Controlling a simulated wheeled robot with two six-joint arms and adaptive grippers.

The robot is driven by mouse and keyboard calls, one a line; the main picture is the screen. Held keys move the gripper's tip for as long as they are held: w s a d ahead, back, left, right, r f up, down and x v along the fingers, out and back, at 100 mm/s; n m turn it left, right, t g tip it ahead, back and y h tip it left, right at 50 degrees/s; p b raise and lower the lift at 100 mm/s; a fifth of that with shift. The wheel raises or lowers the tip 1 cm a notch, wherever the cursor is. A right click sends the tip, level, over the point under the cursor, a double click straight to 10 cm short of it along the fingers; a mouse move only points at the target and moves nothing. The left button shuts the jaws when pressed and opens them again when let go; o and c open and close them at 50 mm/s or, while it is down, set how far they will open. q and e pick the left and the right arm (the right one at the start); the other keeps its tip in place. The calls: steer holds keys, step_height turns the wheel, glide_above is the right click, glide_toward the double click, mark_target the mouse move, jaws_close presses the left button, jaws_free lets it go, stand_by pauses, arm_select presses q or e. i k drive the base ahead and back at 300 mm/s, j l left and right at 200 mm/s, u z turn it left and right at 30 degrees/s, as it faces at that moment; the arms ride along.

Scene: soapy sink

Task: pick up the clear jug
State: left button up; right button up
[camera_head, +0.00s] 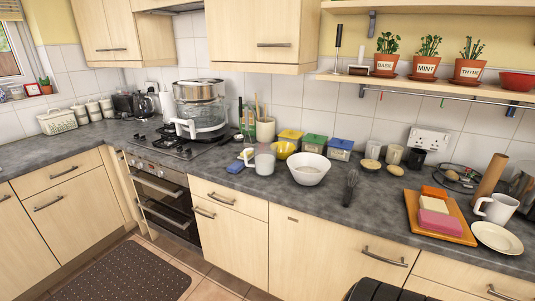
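A pale, see-through jug (264,160) with a handle on its left side stands upright on the grey worktop. It is left of a white bowl (309,170) and close to a blue sponge-like block (235,167). It looks like the clear jug, but it is small and its contents cannot be made out. Another see-through vessel (526,184) is partly cut off at the right edge, so its kind is unclear. Neither of my grippers is in view, and nothing is seen touching the jug.
A yellow bowl (284,149) and lidded boxes (314,143) stand behind the jug. An orange tray (438,219) and white mug (497,208) are at right. The hob (176,146) with a steamer pot (200,103) is at left.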

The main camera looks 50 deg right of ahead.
mark_target(265, 153)
steer(key=i+z, duration=0.5)
steer(key=i+j+z, duration=0.2)
steer(key=z, duration=0.3)
steer(key=i+j+z, duration=0.7)
steer(key=z, duration=0.25)
steer(key=j, duration=0.05)
